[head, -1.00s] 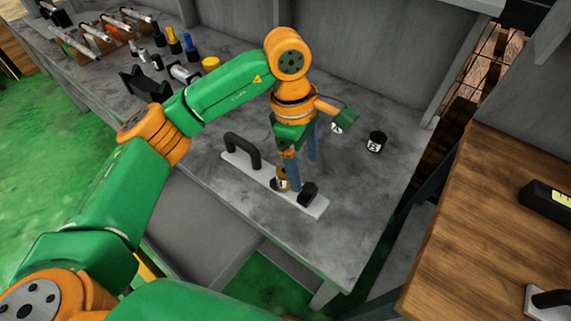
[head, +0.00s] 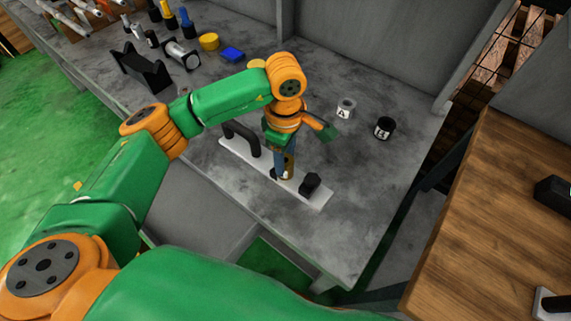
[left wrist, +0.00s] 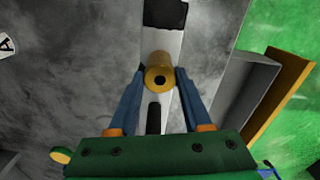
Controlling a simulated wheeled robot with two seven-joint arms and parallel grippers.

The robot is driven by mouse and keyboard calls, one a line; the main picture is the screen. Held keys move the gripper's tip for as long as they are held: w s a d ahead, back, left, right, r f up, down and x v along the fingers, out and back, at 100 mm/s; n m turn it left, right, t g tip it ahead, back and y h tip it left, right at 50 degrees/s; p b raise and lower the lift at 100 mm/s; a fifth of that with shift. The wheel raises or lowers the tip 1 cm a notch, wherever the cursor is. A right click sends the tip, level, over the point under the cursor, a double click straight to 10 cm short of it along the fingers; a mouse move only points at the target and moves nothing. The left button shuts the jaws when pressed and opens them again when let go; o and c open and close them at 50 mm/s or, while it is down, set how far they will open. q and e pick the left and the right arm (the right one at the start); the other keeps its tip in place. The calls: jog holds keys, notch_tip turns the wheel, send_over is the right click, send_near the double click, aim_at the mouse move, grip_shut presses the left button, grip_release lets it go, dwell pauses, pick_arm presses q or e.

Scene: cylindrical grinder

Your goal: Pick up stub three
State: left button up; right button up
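My left gripper (head: 285,168) points down over the plate. In the left wrist view its fingers (left wrist: 160,73) lie close against both sides of the stub, with no clear gap. The stub is still at the plate, not visibly lifted. My right gripper is not in view.
A grey ring marked A (head: 345,109) and a black cylinder marked B (head: 384,127) stand right of my gripper. The black handle (head: 242,135) and black block (head: 310,184) flank the stub. A black V-shaped rest (head: 143,68) stands at back left. The front right bench is bare.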

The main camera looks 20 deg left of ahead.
pick_arm(q)
grip_shut()
jog(key=shift+w, duration=0.1)
dwell(1.0)
